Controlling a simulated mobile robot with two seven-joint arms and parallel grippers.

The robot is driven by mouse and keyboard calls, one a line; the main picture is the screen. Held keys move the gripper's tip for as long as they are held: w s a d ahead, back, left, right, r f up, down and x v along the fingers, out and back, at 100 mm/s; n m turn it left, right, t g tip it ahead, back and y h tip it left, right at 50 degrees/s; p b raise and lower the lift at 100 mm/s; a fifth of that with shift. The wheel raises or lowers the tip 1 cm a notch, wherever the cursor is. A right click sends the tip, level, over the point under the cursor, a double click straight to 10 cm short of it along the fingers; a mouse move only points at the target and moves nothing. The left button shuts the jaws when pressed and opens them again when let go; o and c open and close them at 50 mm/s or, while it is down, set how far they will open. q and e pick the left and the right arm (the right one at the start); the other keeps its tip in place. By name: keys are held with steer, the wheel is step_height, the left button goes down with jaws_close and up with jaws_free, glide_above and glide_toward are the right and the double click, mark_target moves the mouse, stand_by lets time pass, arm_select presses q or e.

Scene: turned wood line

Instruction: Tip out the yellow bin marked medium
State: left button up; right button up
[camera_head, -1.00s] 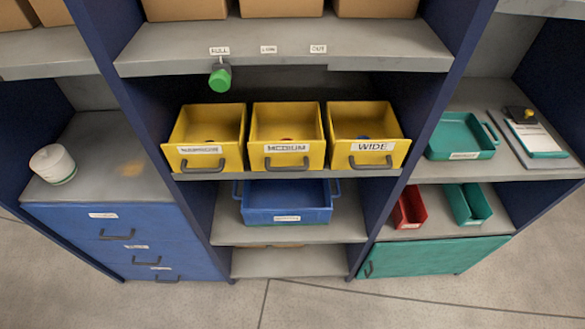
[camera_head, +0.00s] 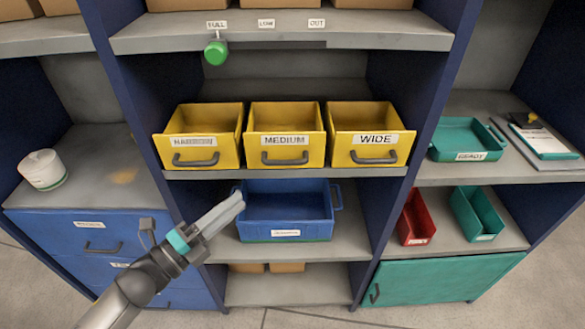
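The yellow bin marked medium (camera_head: 285,122) sits in the middle of a row of three on a grey shelf. It is upright, with a dark handle on its front. Its inside floor is mostly hidden by the front wall. My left gripper (camera_head: 238,203) is below and to the left of it, in front of the blue tray, apart from the bin. Its fingers look close together, seen from the side, and no object shows in them. My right gripper is not in view.
Yellow bins marked narrow (camera_head: 200,137) and wide (camera_head: 367,127) flank it closely. A blue tray (camera_head: 287,215) stands on the shelf below. A green knob (camera_head: 216,52) hangs under the upper shelf. Red (camera_head: 416,220) and teal (camera_head: 477,212) bins stand at right.

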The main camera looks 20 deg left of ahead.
mark_target(285, 161)
arm_select(q)
steer(key=x, duration=1.4)
steer(key=shift+w+p, duration=0.4)
jaws_close()
stand_by(0.9)
